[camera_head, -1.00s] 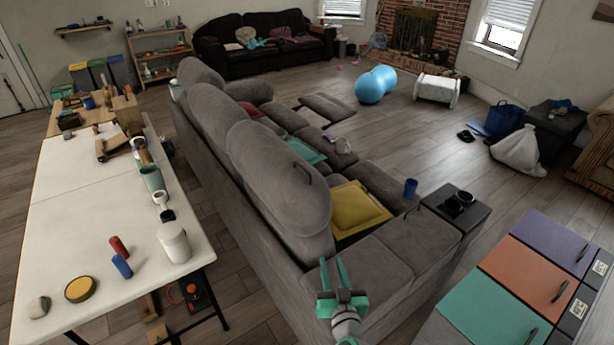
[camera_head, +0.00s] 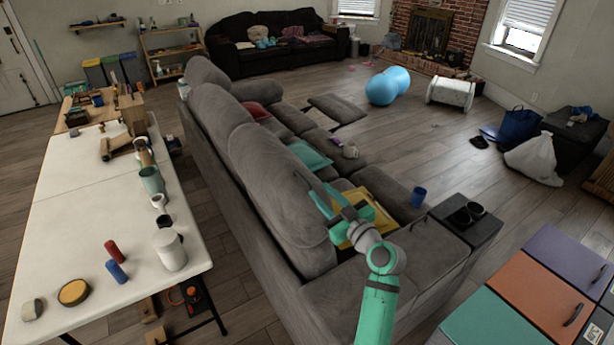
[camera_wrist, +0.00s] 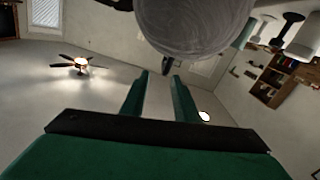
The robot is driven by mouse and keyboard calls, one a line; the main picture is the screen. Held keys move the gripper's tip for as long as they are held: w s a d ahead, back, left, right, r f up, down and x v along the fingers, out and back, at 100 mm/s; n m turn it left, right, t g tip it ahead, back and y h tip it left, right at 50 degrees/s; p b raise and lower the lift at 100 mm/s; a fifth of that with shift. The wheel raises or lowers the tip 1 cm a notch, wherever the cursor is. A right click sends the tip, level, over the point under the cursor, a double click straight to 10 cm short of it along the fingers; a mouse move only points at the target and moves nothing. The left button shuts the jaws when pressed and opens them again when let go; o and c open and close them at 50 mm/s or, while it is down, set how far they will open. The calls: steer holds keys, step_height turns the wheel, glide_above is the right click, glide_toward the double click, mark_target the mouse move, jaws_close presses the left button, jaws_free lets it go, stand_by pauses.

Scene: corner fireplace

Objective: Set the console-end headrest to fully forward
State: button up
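The console-end headrest (camera_head: 275,185) is the rounded grey top of the nearest sofa back. The dark console (camera_head: 482,232) with round cups on top is at the sofa's right end. My gripper (camera_head: 328,198) is at the headrest's right side, and its green fingers overlap the headrest's edge in the head view. In the wrist view the fingers (camera_wrist: 157,80) are apart with nothing clamped. The headrest (camera_wrist: 195,25) shows as a large grey round shape above them. A small dark piece (camera_wrist: 168,62), perhaps the headrest's pull loop, shows between the fingertips. Contact cannot be told.
A yellow cushion (camera_head: 378,212) lies on the seat behind my gripper. A white table (camera_head: 80,215) with several objects is left of the sofa. Coloured-top cabinets (camera_head: 545,290) stand at the lower right.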

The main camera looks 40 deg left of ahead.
mark_target(309, 186)
steer(key=x, duration=0.5)
steer(key=s+x, duration=0.1)
steer(key=x, duration=0.2)
steer(key=shift+a, duration=0.35)
steer(key=shift+w+a, duration=0.35)
steer(key=shift+a, duration=0.15)
steer(key=shift+c, duration=0.3)
jaws_close()
